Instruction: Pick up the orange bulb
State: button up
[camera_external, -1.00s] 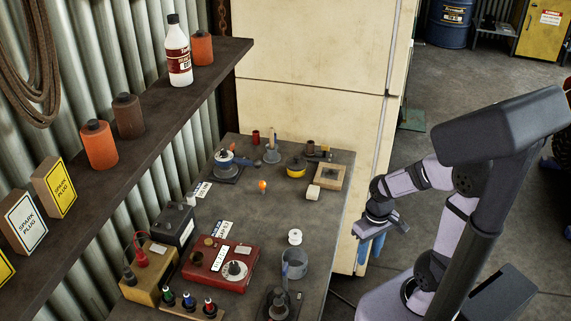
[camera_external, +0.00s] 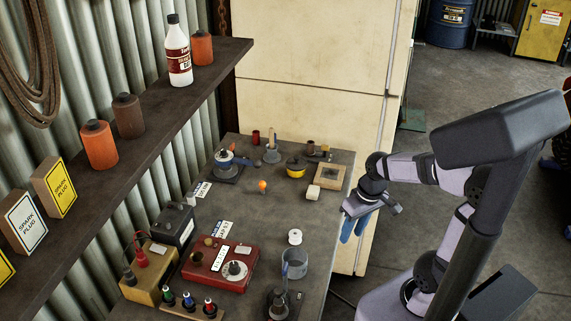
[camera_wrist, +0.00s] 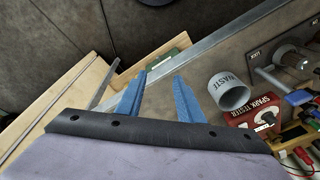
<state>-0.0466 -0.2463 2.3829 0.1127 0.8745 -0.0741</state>
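The orange bulb (camera_external: 263,186) stands on the dark workbench (camera_external: 258,217) near its middle, with clear bench around it. It is not visible in the wrist view. My gripper (camera_external: 355,227) hangs beside the bench's right edge, to the right of the bulb and well apart from it. In the wrist view, the two blue fingers of my gripper (camera_wrist: 158,88) are spread apart with nothing between them. The gripper is open and empty.
A grey waste cup (camera_external: 294,263), a white spool (camera_external: 295,237) and a red spark tester (camera_external: 217,263) stand nearer the front. A cream cabinet (camera_external: 310,95) stands behind the bench.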

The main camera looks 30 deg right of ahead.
jog(key=w+a+r+t+y+b, duration=0.15)
jog(key=w+a+t, duration=0.5)
jog(key=w, duration=0.65)
jog(key=w+a+r+t+b, duration=0.2)
jog(key=w+a+r+t, duration=0.15)
jog(key=w+a, duration=0.8)
jog(key=w+d+f+m+h+b, duration=0.1)
jog(key=h, duration=0.1)
jog(key=w+d+f+m+h+b, duration=0.1)
jog(key=w+d+f+m+h, duration=0.1)
jog(key=h, duration=0.1)
jog(key=w+d+f+m+h, duration=0.1)
jog(key=f+m+h, duration=0.1)
jog(key=h, duration=0.1)
jog(key=shift+w+d+f+t+b, duration=0.15)
jog(key=shift+w+d+t+b, duration=0.05)
jog(key=shift+d+t+b, duration=0.2)
send_near(263, 190)
jog(key=shift+x, duration=0.85)
jog(key=shift+f, duration=0.1)
jog(key=shift+p+x, duration=0.75)
jog(key=shift+x, duration=2.85)
jog(key=c, duration=0.8)
